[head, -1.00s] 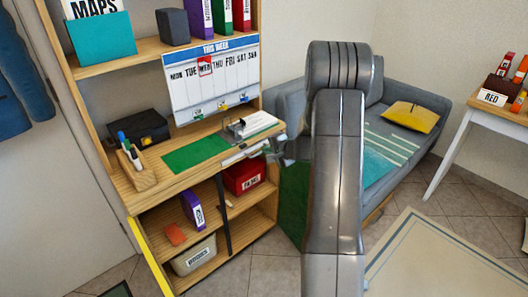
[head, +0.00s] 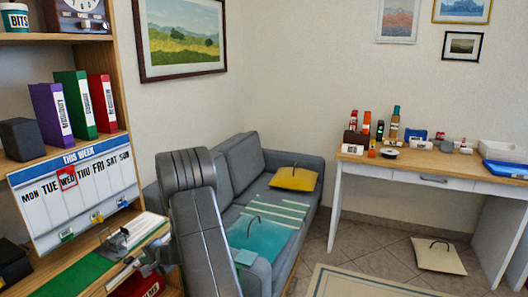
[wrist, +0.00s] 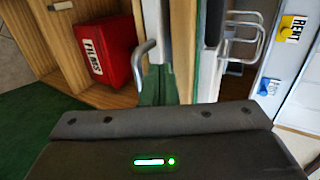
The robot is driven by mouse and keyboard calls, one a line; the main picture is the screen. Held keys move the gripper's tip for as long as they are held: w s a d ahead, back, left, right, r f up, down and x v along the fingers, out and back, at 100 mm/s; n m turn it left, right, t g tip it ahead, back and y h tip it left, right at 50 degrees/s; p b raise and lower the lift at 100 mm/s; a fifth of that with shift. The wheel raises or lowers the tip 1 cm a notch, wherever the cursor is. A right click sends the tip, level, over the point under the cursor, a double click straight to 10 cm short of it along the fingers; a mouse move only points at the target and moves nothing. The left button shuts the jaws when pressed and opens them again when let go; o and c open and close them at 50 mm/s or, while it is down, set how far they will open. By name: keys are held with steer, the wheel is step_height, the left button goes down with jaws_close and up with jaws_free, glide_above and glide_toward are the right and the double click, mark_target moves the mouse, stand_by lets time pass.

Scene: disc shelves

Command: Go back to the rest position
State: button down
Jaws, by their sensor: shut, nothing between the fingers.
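My gripper (head: 150,268) shows small and partly hidden beside my arm in the head view, close to the front edge of the wooden desk shelf (head: 143,250). It is shut with nothing held. My arm rises in front of the grey sofa (head: 232,160) and bends down toward the shelf. A silver bar handle (wrist: 143,62) stands just beyond the housing.
A red box (wrist: 105,50) sits on a lower shelf. A white table (head: 430,170) with several items stands right.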

steer(key=shift+x, duration=0.95)
steer(key=shift+d, duration=0.1)
